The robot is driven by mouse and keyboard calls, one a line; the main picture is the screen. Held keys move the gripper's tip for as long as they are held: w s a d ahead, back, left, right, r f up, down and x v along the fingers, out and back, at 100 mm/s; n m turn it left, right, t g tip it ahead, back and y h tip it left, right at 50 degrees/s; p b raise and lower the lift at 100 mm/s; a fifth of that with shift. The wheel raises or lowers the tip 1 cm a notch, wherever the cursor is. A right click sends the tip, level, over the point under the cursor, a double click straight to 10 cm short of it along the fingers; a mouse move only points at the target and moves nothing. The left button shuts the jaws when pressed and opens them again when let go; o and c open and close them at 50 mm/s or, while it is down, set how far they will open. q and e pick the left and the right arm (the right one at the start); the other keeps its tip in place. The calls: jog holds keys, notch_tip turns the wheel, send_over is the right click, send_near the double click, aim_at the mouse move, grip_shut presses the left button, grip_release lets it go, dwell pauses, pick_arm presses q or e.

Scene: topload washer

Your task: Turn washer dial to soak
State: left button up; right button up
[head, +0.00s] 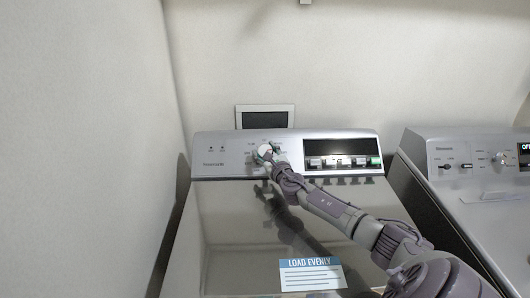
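The topload washer (230,225) stands in the middle, with its control panel (227,147) along the back edge. The round dial (264,151) is on the left part of the panel, partly covered by my gripper. My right arm reaches in from the lower right, and my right gripper (268,154) is at the dial. Its fingers appear to be on either side of the dial, but they are too small to tell whether they grip it. The soak marking is too small to read. My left gripper is not in view.
A second appliance with knobs (501,158) stands to the right. A wall is close on the left. The washer lid is closed and bears a "LOAD EVENLY" label (311,274). A dark display with several buttons (343,150) is right of the dial.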

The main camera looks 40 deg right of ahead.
jog(key=c, duration=0.3)
jog(key=shift+a+m+h, duration=0.1)
jog(key=shift+m+h, duration=0.2)
jog(key=shift+m, duration=0.1)
jog(key=m+g+h, duration=0.1)
jog(key=m+h, duration=0.2)
jog(key=shift+m, duration=0.4)
jog(key=m+g+h, duration=0.2)
jog(key=m+h, duration=0.1)
jog(key=shift+f+m, duration=0.1)
jog(key=shift+m, duration=0.2)
jog(key=shift+m+g+h+b, duration=0.75)
jog(key=shift+m+g+h, duration=0.55)
jog(key=shift+m+g, duration=0.75)
jog(key=shift+m, duration=0.55)
